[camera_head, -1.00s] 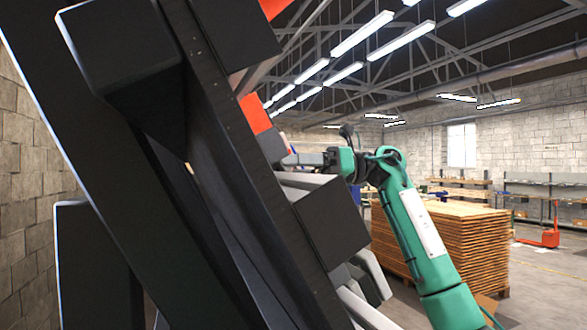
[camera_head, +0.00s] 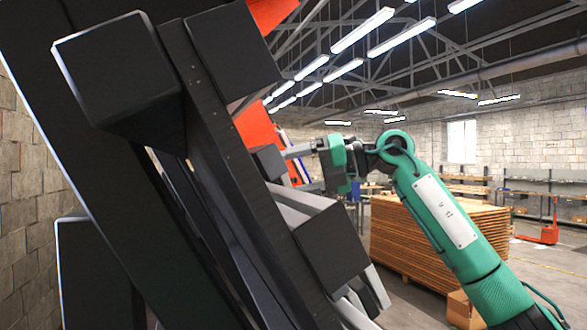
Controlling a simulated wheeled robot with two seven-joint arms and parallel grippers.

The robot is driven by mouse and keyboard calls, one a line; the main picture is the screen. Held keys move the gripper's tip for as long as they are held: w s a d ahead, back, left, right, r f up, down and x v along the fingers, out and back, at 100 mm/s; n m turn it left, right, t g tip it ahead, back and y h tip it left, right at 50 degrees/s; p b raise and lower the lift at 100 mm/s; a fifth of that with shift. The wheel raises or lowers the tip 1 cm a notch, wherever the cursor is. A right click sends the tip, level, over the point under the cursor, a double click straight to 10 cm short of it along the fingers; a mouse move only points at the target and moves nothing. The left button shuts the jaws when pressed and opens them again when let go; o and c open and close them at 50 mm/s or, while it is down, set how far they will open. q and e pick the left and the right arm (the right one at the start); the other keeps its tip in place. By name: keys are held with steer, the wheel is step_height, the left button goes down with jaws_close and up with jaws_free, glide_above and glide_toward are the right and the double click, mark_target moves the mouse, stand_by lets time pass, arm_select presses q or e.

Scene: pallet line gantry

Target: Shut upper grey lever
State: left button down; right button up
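A large black frame (camera_head: 240,160) fills the left and middle of the head view, leaning in the picture. Grey bars (camera_head: 303,200) stick out from its right side. Above them a short light grey bar (camera_head: 298,150) runs between a dark block (camera_head: 268,162) on the frame and my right gripper; I cannot tell whether it is the upper lever or a finger. My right gripper (camera_head: 322,160), on the green arm from the right, is seen from the side beside the frame. Its fingertips are too small to judge. My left gripper is not in view.
An orange panel (camera_head: 257,130) shows behind the frame. A stack of wooden boards (camera_head: 430,240) stands on the floor behind the green arm, with a cardboard box (camera_head: 465,310) near it. Shelves and a red pallet truck (camera_head: 545,234) are farther back right.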

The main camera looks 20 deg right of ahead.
steer(key=shift+r+m+h+p, duration=0.15)
steer(key=shift+m+h+p, duration=0.55)
steer(key=shift+m, duration=0.65)
steer(key=shift+r+m+h+p, duration=0.1)
steer(key=shift+m+h+p, duration=0.55)
steer(key=shift+m, duration=0.7)
steer(key=shift+f, duration=0.1)
steer(key=o, duration=0.7)
steer(key=b+v, duration=0.5)
steer(key=v, duration=0.8)
steer(key=shift+s+d+r, duration=0.25)
